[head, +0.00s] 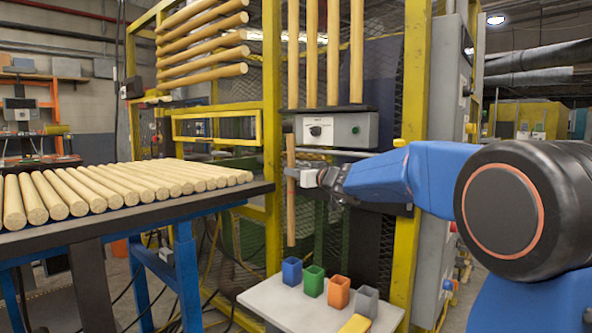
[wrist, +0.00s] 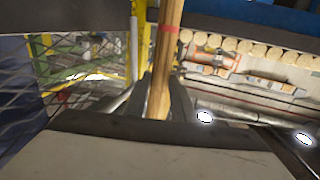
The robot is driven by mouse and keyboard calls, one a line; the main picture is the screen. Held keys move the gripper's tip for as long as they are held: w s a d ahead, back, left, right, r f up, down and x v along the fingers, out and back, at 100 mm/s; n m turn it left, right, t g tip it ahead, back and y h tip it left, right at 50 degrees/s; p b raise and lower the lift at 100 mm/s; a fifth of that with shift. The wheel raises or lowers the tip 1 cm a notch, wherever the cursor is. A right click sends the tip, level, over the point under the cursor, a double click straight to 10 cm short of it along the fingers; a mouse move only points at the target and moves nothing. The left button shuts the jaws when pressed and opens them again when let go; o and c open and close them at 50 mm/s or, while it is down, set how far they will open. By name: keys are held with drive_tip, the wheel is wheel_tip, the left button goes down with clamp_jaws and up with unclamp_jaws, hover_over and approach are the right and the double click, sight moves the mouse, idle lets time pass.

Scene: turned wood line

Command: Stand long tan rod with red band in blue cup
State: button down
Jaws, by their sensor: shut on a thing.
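The long tan rod (head: 291,215) hangs upright in my gripper (head: 294,172), which is shut on it at about mid-length. The wrist view shows the rod (wrist: 163,75) between my gripper's fingers (wrist: 163,100), with its red band (wrist: 169,28) beyond the fingers. The blue cup (head: 291,272) stands upright at the left of a row on a pale table. In the head view the rod's lower end shows just above the blue cup's rim, apart from it; I cannot tell whether it is exactly over the opening.
Green (head: 313,282), orange (head: 339,294) and grey (head: 366,303) cups stand right of the blue one on the pale table (head: 270,308). A yellow piece (head: 355,325) lies at its front. A dark bench (head: 120,215) with several thick rods stands left. A yellow mesh frame (head: 272,130) rises behind.

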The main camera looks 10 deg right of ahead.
hover_over(294, 208)
drive_tip(key=s, duration=0.1)
drive_tip(key=shift+s+d+f, duration=0.1)
drive_tip(key=shift+d+f, duration=0.05)
drive_tip(key=shift+f, duration=1)
drive_tip(key=shift+s+d+f, duration=0.1)
drive_tip(key=shift+f, duration=1)
drive_tip(key=shift+f, duration=0.1)
drive_tip(key=shift+s, duration=0.2)
drive_tip(key=shift+f, duration=0.25)
drive_tip(key=shift+f, duration=3.7)
drive_tip(key=shift+f, duration=0.4)
